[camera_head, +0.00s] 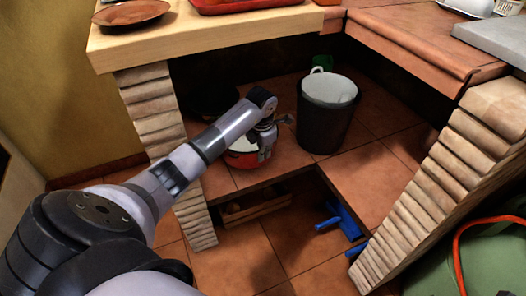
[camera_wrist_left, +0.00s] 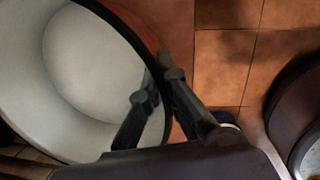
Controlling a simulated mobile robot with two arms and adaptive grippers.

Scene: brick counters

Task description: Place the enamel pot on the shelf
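The enamel pot (camera_head: 241,159) is red outside with a pale inside. It is at the front left of the tiled lower shelf (camera_head: 357,180), under the wooden counter; I cannot tell whether its base rests on the tiles. Its pale inside (camera_wrist_left: 95,65) and dark rim fill the left of the left wrist view. My left gripper (camera_head: 266,152) is at the pot's right side. In the left wrist view its fingers (camera_wrist_left: 155,88) straddle the rim, one inside and one outside, and look closed on the wall. My arm hides part of the pot. My right gripper is not in view.
A dark bucket (camera_head: 322,125) with a pale inside stands right of the pot. A dark round vessel (camera_head: 209,101) sits behind it. Brick pillars (camera_head: 160,120) flank the shelf. A wooden crate (camera_head: 255,208) and blue object (camera_head: 342,222) lie below. Tiles right of the bucket are clear.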

